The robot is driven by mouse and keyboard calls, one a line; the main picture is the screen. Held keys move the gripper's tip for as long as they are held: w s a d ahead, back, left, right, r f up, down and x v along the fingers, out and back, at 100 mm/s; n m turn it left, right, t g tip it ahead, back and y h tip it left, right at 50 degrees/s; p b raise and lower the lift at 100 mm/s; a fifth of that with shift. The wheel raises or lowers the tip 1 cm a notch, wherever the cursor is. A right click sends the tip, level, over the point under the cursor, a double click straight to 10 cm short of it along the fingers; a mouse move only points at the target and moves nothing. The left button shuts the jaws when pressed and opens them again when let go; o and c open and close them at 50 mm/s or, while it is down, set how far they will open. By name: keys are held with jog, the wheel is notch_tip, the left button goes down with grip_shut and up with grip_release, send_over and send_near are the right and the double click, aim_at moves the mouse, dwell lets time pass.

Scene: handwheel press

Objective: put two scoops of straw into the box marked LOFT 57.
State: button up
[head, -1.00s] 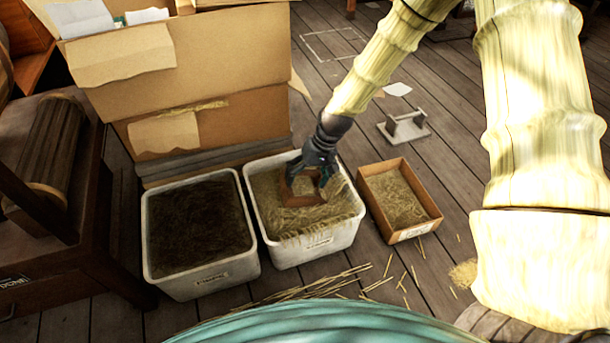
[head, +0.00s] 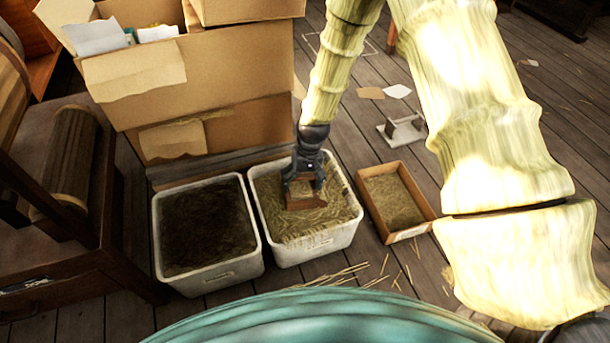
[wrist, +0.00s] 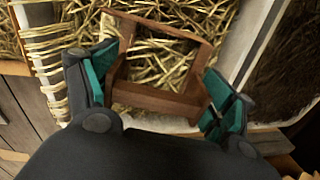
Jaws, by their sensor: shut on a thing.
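My gripper (head: 304,178) is shut on a small brown wooden scoop (head: 303,196). The scoop is at the straw in the right-hand white bin (head: 318,246). In the wrist view the scoop (wrist: 155,102) sits between the two teal-padded fingers, and straw shows within its frame; I cannot tell whether that straw is in the scoop or beneath it. A shallow brown box (head: 409,234) with straw in it stands right of the bin and has a pale label on its front. The label is too small to read, so I cannot tell if it says LOFT 57.
A second white bin (head: 212,279) with dark contents stands close on the left. Large cardboard boxes (head: 235,65) stand behind the bins. A wooden bench (head: 60,260) is at far left. Loose straw (head: 340,273) lies on the floor in front. A small grey stand (head: 403,131) is behind the shallow box.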

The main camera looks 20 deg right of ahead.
jog(key=shift+a+r+h+p, duration=0.35)
jog(key=shift+a+p, duration=0.15)
jog(key=shift+p, duration=0.45)
jog(key=shift+r, duration=0.1)
notch_tip(320, 180, up, 8)
jog(key=p, duration=0.2)
jog(key=shift+a+h, duration=0.3)
jog(key=shift+h, duration=0.05)
jog(key=shift+r, duration=0.15)
